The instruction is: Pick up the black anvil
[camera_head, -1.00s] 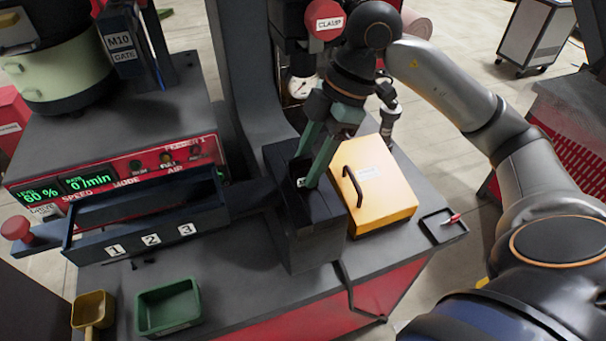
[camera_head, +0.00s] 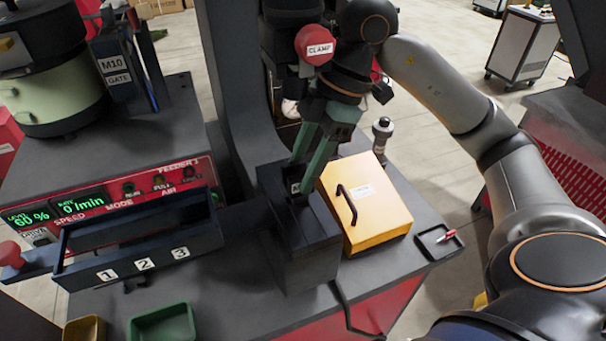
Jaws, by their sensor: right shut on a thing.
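My right gripper (camera_head: 306,183) reaches down from above into the open top of the dark block-shaped stand (camera_head: 312,255) in the middle of the bench. Its green fingers are shut on a small dark piece with a white label, the black anvil (camera_head: 295,188). Only a little of the anvil shows at the fingertips. The stand's walls and the fingers hide the rest, so I cannot tell how far it is clear of the stand. My left gripper is not in view.
A yellow box (camera_head: 385,215) with a black handle stands right of the stand. A red clamp knob (camera_head: 314,45) is close above my wrist. A numbered tray (camera_head: 88,282) lies left, with green (camera_head: 160,325) and yellow (camera_head: 84,330) bins in front. A small tray (camera_head: 428,246) is far right.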

